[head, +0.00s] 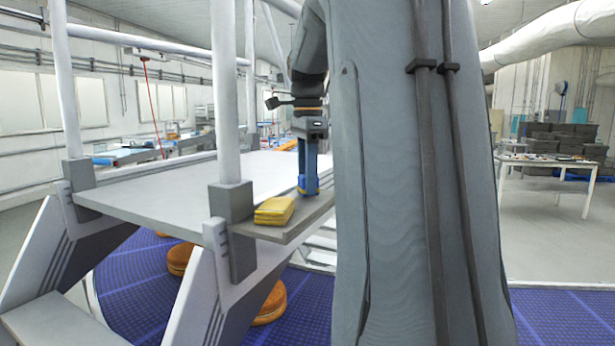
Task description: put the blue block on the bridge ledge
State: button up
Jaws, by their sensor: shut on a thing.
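My gripper (308,186) points straight down over the right end of the grey bridge ledge (310,212). Its jaws are shut on the blue block (302,182), of which only a small part shows low between the fingers. The block is at or just above the ledge surface; I cannot tell whether it touches. My arm column hides the ledge's far right end.
A yellow stack of cloths or pads (274,210) lies on the ledge to the left of my gripper. White posts (228,90) rise at the bridge's edge. Orange round things (270,303) sit on the blue belt (308,300) below. The wide grey deck (150,195) is bare.

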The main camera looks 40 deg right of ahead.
jog(key=shift+f, duration=0.2)
jog(key=shift+f, duration=0.15)
jog(key=o, duration=1.1)
jog(key=shift+c, duration=0.2)
notch_tip(320, 180, up, 12)
jog(key=b, duration=0.3)
